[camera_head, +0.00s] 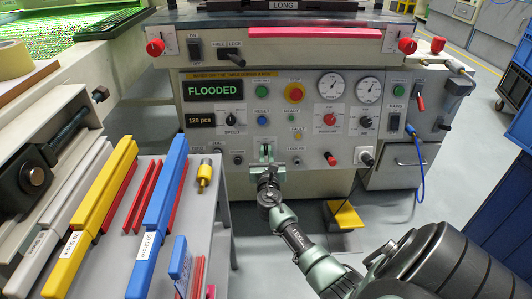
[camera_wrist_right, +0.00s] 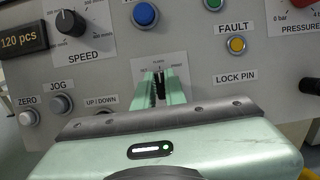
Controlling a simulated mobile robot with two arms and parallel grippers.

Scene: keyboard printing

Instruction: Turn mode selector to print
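The mode selector (camera_wrist_right: 160,82) is a small dark knob on the grey panel, on a white plate with small labels around its top. My right gripper (camera_wrist_right: 161,90) points straight at it, with one pale green finger on each side of the knob. The gap between the fingers is narrow and looks mostly filled by the knob; whether they press on it cannot be told. In the head view the right gripper (camera_head: 267,156) is at the panel's lower middle and covers most of the selector. The display (camera_head: 212,91) reads FLOODED in green. My left gripper is not in view.
A yellow pedal (camera_head: 345,216) lies on the floor.

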